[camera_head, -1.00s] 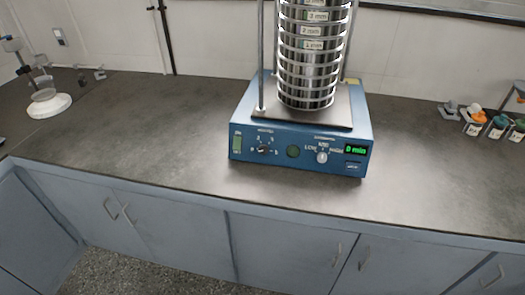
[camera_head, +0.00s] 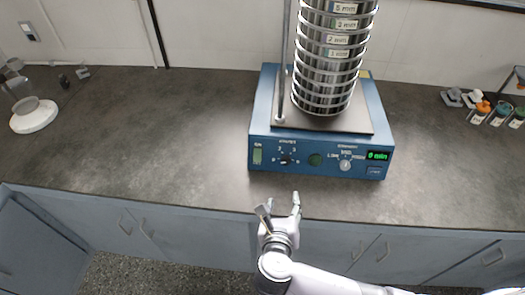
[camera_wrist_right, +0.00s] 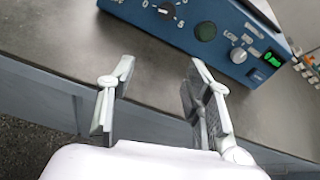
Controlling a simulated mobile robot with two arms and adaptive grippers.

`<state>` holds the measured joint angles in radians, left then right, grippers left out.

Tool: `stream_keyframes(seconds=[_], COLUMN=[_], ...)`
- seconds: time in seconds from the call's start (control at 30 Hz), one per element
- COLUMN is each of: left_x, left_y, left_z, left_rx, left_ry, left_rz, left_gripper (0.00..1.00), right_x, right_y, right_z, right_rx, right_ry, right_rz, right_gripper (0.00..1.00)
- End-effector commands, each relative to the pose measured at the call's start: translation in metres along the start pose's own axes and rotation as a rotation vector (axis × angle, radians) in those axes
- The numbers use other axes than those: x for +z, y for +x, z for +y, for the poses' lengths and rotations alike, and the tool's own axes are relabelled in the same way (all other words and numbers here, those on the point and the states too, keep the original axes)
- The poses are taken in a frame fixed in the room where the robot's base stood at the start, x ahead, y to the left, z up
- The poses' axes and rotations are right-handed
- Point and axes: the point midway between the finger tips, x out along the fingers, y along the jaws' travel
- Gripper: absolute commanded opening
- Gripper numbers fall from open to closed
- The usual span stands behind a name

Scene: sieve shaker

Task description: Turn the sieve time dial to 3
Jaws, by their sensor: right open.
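The blue sieve shaker (camera_head: 263,135) stands on the dark counter with a stack of metal sieves (camera_head: 330,62) on top. Its front panel has a black time dial (camera_head: 286,160) at the left, with numbers around it; the dial also shows in the right wrist view (camera_wrist_right: 166,11), cut near the top edge. My left gripper is not in view.
A green button (camera_head: 315,160), a grey knob (camera_head: 345,165) and a green "0 min" display (camera_head: 377,155) share the panel. Small jars (camera_head: 498,113) stand at the far right, a white-based stand (camera_head: 34,117) at the far left.

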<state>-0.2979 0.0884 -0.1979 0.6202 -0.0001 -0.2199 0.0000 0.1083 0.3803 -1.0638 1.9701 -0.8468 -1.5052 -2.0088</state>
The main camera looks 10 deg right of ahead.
Motion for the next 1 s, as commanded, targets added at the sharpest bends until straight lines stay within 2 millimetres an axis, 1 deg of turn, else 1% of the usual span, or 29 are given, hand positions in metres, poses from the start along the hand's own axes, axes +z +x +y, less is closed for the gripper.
stream_keyframes(seconds=[0.03,0.1,0.17,0.27,0.37,0.47,0.8,1.0], left_x=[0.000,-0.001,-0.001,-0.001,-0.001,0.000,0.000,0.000], left_y=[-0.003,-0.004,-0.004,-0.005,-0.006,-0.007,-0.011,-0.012], left_z=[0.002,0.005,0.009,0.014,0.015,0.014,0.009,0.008], left_rx=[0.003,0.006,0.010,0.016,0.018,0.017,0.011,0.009], left_ry=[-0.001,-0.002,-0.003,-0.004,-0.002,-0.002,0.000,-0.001], left_rz=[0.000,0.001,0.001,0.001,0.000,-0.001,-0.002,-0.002], left_gripper=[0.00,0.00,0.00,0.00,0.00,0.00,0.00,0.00], right_x=[0.012,0.021,0.025,0.027,0.028,0.030,0.035,0.037], right_y=[-0.007,-0.013,-0.015,-0.010,0.004,0.024,0.099,0.135], right_z=[-0.003,-0.005,-0.006,-0.007,-0.007,-0.008,-0.009,-0.009], right_rx=[-0.005,-0.014,-0.018,-0.022,-0.024,-0.025,-0.024,-0.021], right_ry=[-0.055,-0.113,-0.142,-0.157,-0.156,-0.156,-0.152,-0.151], right_rz=[-0.030,-0.057,-0.069,-0.075,-0.076,-0.076,-0.073,-0.072], right_gripper=[0.46,0.46,0.46,0.46,0.46,0.46,0.46,0.46])
